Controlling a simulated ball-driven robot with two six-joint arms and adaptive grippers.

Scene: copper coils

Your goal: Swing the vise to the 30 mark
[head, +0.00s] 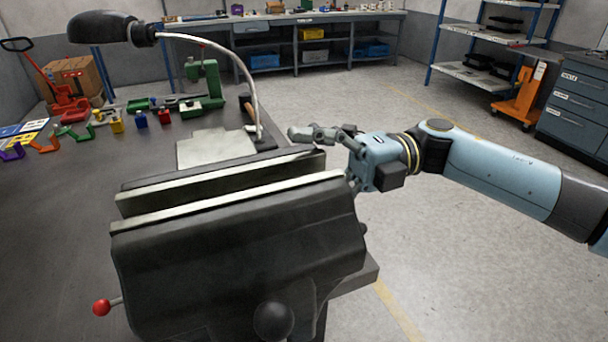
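The dark grey vise (240,255) stands large in the near foreground, on the right edge of the dark bench. Its two pale jaw strips run nearly left to right, rising slightly to the right, with a gap between them. A red-balled lever (101,307) sticks out at its lower left, and a round black knob (273,320) is at the front. No angle scale or 30 mark is visible. My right gripper (318,135) is just beyond the vise's right end, pointing left. Its lower part is partly hidden behind the vise, so its opening is unclear. My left gripper is out of view.
A lamp (250,75) with a curved pale neck rises behind the vise, near a pale sheet (215,148). Coloured clamps, small blocks and a green machine (205,83) stand farther back on the bench. The floor to the right is open, with shelves and a drawer cabinet (580,100) beyond.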

